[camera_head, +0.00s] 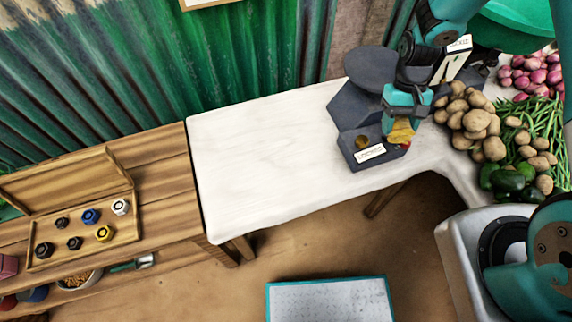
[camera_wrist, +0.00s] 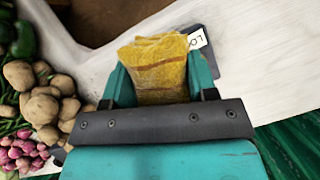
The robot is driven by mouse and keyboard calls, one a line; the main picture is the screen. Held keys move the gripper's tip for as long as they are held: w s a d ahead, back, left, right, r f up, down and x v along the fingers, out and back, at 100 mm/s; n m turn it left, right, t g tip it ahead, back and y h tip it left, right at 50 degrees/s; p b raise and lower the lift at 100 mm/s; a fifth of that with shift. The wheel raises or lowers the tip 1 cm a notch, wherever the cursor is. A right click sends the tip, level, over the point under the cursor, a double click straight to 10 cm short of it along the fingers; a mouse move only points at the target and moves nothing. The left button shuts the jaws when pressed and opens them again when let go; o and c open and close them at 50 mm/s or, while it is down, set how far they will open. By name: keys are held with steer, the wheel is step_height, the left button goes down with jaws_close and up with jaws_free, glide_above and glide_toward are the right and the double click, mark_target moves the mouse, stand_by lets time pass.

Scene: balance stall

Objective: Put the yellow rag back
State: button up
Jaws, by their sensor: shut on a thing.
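The yellow rag (camera_wrist: 155,68) is folded and has brown stripes. My gripper (camera_wrist: 160,85) is shut on it, one finger on each side in the wrist view. In the head view my gripper (camera_head: 403,112) is over the right part of the white table, with the rag (camera_head: 401,131) below its fingers. The rag is in front of the dark grey balance (camera_head: 352,108), which has a white label and a brass-coloured disc on its front. I cannot tell whether the rag touches the balance. My arm hides part of the balance.
Potatoes (camera_head: 474,122), green beans (camera_head: 538,125), red onions (camera_head: 530,75) and green peppers (camera_head: 508,180) are piled right of the balance. The white table (camera_head: 260,150) is bare on its left. An open wooden box (camera_head: 92,240) with several weights stands on the wooden bench further left.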

steer(key=w+a+f+m+y+b, duration=0.1)
steer(key=w+a+m+b, duration=0.15)
steer(key=a+b, duration=0.3)
step_height(320, 180, up, 3)
steer(key=m+t+y+b, duration=0.3)
steer(key=m+b, duration=0.9)
glide_above(286, 176)
steer(key=d, duration=0.1)
step_height(286, 176, down, 19)
steer(key=shift+w+r+b, duration=0.1)
steer(key=shift+b, duration=0.4)
steer(key=o, duration=0.9)
